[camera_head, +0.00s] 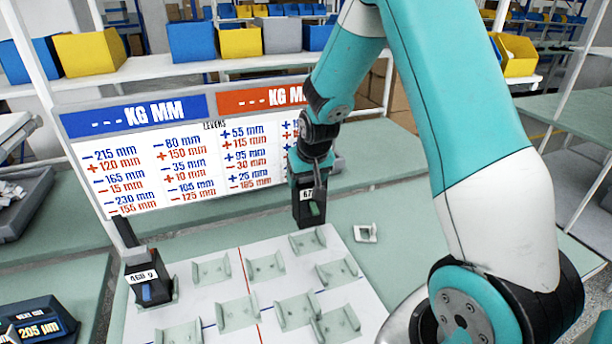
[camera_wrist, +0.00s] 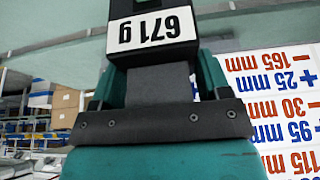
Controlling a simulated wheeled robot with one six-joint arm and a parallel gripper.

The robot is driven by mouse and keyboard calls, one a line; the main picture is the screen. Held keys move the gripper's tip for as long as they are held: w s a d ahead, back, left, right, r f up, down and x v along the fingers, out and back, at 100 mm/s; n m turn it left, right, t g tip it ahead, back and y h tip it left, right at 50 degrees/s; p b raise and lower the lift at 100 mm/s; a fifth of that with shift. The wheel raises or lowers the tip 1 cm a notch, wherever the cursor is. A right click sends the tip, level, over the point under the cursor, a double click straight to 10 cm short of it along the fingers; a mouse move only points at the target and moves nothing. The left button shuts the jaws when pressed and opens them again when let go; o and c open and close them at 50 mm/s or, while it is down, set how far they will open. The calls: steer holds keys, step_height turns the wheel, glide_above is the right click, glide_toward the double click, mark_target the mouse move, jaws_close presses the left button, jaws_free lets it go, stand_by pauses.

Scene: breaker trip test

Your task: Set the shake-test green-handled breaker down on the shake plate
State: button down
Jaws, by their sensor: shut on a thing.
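The plate carries several pale green cradles (camera_head: 266,267) and is crossed by red and blue lines.
A small pale bracket (camera_head: 365,233) lies right of the plate. A sign board (camera_head: 190,150) with KG MM headings stands behind. A display (camera_head: 38,328) reading 205 µm is at lower left.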

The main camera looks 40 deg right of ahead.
mark_target(307, 205)
steer(key=shift+f+b, duration=1.95)
steer(key=shift+f, duration=0.65)
steer(key=shift+f+b, duration=1.6)
steer(key=shift+f, duration=0.3)
jaws_free()
steer(key=b+v, duration=0.2)
steer(key=v, duration=1.5)
steer(key=shift+s+r, duration=0.2)
steer(key=shift+a, duration=0.1)
